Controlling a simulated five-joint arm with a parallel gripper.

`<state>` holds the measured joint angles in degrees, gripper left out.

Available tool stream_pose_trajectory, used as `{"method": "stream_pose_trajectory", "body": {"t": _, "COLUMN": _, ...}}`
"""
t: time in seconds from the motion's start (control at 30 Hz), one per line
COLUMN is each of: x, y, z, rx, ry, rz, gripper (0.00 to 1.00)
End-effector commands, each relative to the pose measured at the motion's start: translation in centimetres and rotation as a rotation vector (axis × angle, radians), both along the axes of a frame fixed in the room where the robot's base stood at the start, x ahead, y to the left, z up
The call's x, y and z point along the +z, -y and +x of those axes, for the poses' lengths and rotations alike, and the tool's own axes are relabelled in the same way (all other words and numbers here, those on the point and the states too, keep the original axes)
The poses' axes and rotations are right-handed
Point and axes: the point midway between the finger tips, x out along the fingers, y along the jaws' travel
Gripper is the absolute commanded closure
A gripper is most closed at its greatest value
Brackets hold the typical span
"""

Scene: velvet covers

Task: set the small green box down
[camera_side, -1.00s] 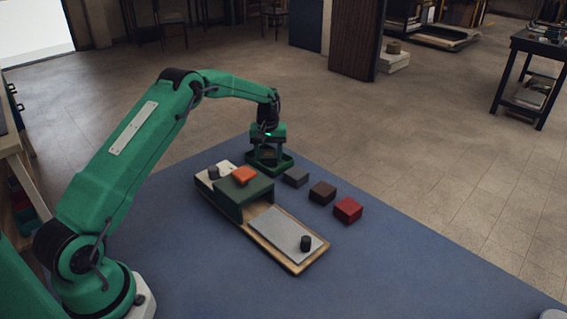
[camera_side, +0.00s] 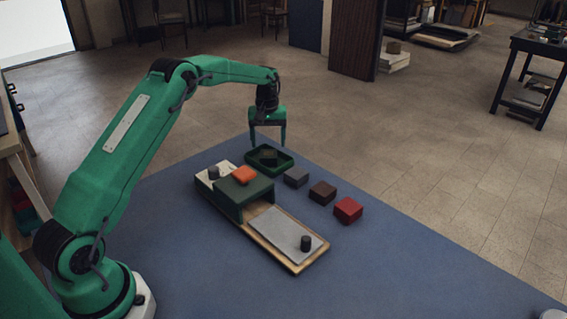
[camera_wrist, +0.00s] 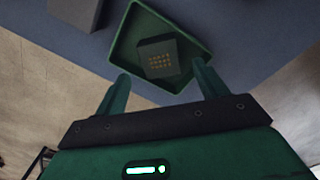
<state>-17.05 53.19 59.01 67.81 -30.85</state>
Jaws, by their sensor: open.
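The small green box (camera_side: 268,155) is dark green and lies inside a shallow green tray (camera_side: 284,167) at the far edge of the blue table. In the wrist view the box (camera_wrist: 160,58) shows a patch of small gold marks on its top and sits at a slant within the tray (camera_wrist: 118,48). My gripper (camera_side: 268,145) is open and empty, raised above the tray. In the wrist view its two fingers (camera_wrist: 160,82) are spread wide, with the box beyond and between them, apart from both.
A grey block (camera_side: 296,177), a brown block (camera_side: 322,193) and a red block (camera_side: 348,210) stand in a row right of the tray.

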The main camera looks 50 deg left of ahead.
Motion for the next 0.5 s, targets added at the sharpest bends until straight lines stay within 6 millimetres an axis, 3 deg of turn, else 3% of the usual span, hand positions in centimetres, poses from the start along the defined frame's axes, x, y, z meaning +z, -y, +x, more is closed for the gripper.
{"method": "stream_pose_trajectory", "body": {"t": 0.2, "x": 3.7, "y": 0.0, "z": 0.1, "rx": 0.000, "ry": 0.003, "rz": 0.001, "gripper": 0.28}}
{"method": "stream_pose_trajectory", "body": {"t": 0.5, "x": 6.2, "y": 0.0, "z": 0.0, "rx": 0.000, "ry": 0.001, "rz": 0.000, "gripper": 0.28}}
